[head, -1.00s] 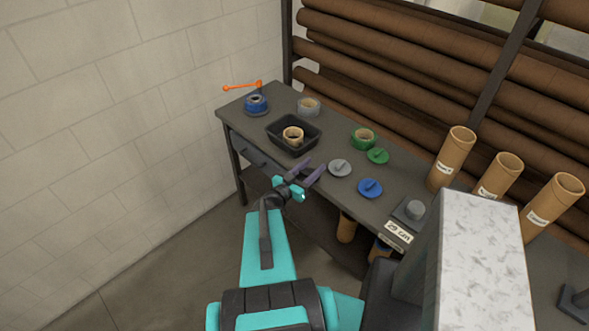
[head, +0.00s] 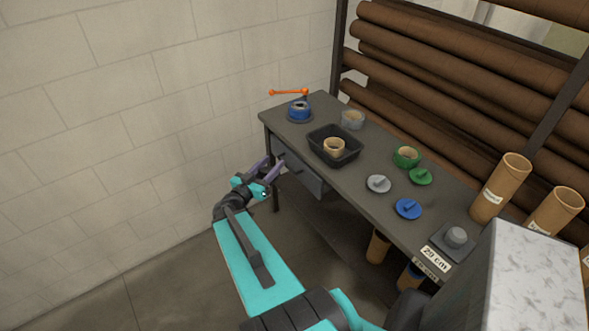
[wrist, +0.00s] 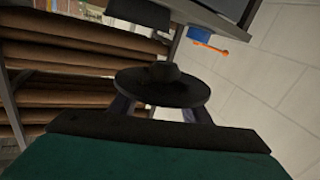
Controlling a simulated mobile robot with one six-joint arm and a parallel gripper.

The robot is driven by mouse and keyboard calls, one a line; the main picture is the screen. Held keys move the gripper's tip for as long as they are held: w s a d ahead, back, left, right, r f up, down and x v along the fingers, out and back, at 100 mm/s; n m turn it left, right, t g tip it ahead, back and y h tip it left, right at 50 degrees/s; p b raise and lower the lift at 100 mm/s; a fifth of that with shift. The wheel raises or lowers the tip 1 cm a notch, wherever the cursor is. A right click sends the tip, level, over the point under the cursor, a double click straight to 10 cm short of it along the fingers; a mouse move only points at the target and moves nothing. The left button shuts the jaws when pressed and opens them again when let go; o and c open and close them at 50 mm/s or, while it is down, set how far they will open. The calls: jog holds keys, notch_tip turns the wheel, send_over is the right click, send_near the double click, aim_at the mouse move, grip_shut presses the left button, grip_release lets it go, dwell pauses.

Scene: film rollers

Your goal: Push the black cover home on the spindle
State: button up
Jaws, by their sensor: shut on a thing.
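My gripper (head: 270,166), with purple fingers, is out in front of the desk's left drawer end, apart from the desktop. In the wrist view, a round black cover (wrist: 135,88) with a knob on it sits between the fingers, and the gripper is shut on it. I cannot make out the cover in the head view. A blue roller unit (head: 299,112) with an orange lever (head: 288,92) stands at the far left corner of the desk; it also shows in the wrist view (wrist: 201,34). I cannot clearly tell its spindle apart.
The desk (head: 350,180) holds a black tray (head: 357,158) with a tan roll, a grey-and-tan roll (head: 353,119), a green roll (head: 407,157), and green, grey and blue lids (head: 408,209). Tubes stand at right. A wall is on the left.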

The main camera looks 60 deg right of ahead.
jog(key=w+a+r+n+t+y+b, duration=0.1)
jog(key=w+a+n+t+b, duration=0.15)
jog(key=w+a, duration=0.85)
jog(key=w+a+r+n+t+b, duration=0.15)
jog(key=w+a+t, duration=0.25)
jog(key=w+a, duration=0.6)
jog(key=w+a+n+t+y+b, duration=0.1)
jog(key=a+n+t, duration=0.1)
jog(key=a, duration=1.2)
jog(key=w+a+r+n+t+y+b, duration=0.1)
jog(key=w+a+n+t+b, duration=0.1)
jog(key=a, duration=1.2)
jog(key=shift+w+a+r+t+y, duration=0.3)
jog(key=shift+a+t+y, duration=0.1)
jog(key=shift+t, duration=0.05)
jog(key=shift+s, duration=0.2)
